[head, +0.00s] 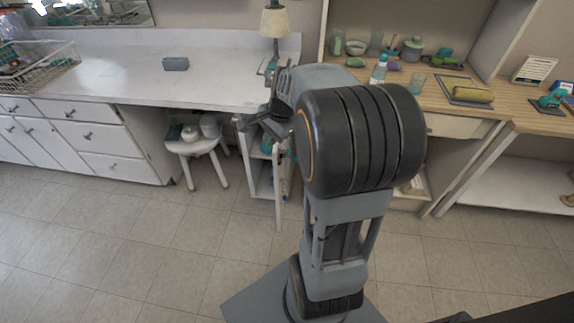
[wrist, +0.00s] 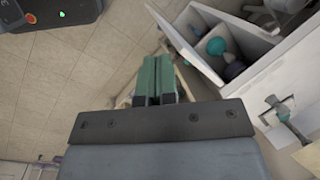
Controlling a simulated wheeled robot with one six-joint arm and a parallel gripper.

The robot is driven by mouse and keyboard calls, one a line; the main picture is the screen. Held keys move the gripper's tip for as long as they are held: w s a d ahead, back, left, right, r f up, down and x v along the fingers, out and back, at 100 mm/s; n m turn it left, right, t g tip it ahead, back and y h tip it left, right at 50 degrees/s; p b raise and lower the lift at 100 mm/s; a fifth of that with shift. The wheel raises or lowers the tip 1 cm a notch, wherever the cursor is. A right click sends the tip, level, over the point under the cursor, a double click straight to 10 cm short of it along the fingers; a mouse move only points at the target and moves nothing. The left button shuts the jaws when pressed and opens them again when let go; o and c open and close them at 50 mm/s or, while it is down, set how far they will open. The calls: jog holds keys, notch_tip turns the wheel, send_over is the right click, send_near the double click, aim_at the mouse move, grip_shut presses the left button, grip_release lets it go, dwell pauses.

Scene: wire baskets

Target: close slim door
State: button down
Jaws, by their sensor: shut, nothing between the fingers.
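The slim door (head: 279,200) is a narrow white panel on a slim white cabinet (head: 253,175) under the counter. It stands open, and things show inside the cabinet. In the wrist view the door (wrist: 184,45) is a pale panel at upper centre-right, beside the open inside of the cabinet. My gripper (head: 264,128) is at counter height, above and in front of the cabinet. In the wrist view its green fingers (wrist: 157,62) are shut together and empty, just left of the door. I cannot tell whether they touch it. My arm hides part of the cabinet's right side.
A white stool (head: 195,148) with pots stands left of the cabinet. White drawers (head: 90,135) are farther left. A lamp (head: 275,22) stands on the counter above. A wooden desk (head: 450,100) with many small items is at right. The tiled floor in front is clear.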

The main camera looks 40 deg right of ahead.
jog(key=w+d+f+m+y+b, duration=0.2)
jog(key=w+d+f+m+b, duration=0.2)
jog(key=d+f+m, duration=0.8)
notch_tip(320, 180, down, 8)
jog(key=w+a+n+t+b, duration=0.1)
jog(key=w+a, duration=0.1)
jog(key=shift+w, duration=0.2)
jog(key=shift+r+h, duration=0.1)
jog(key=shift+h, duration=0.2)
